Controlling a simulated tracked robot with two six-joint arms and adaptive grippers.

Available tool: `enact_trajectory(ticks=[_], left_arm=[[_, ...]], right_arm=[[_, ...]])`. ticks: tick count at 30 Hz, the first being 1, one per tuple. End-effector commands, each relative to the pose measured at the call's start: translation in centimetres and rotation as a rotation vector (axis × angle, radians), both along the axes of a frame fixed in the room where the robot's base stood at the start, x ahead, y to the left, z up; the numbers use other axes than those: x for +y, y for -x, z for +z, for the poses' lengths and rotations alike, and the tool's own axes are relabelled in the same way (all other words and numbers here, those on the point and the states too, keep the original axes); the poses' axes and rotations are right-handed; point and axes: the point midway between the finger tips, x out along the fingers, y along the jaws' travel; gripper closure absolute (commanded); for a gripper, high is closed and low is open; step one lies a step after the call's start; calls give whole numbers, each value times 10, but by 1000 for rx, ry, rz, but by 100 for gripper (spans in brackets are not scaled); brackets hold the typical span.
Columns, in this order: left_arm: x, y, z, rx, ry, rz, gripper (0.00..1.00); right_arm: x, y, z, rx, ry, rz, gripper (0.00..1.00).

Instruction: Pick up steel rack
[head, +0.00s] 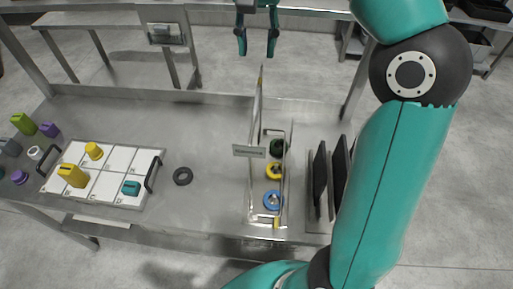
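A narrow steel rack (250,204) stands on the steel table, right of the middle. It has a thin upright divider, wire rails and a small grey label plate. A dark green ring (278,147), a yellow ring (274,171) and a blue ring (272,201) sit in a row in it. My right gripper (257,53) is at the top of the view, beyond the table's back edge and apart from the rack. Its two fingers are spread, with nothing between them. My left gripper is not in view.
A white compartment tray (104,159) with black handles holds yellow and teal pieces at the left. Several coloured pieces lie around its left end. A black ring (182,176) lies on bare table between tray and rack. Dark upright plates (320,177) stand right of the rack, beside my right arm.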

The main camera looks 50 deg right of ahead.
Motion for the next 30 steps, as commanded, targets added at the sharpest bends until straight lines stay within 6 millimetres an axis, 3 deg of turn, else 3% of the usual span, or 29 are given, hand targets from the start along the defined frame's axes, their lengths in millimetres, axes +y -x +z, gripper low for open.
enact_trajectory(ticks=[6,12,23,30], left_arm=[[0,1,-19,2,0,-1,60],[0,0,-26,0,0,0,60],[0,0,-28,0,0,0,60],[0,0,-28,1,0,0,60]], right_arm=[[-2,-6,-52,13,-1,-6,61],[-2,-8,-90,12,-1,-6,61],[0,-10,-117,12,-1,-1,61],[-1,-11,-150,11,0,0,61]])
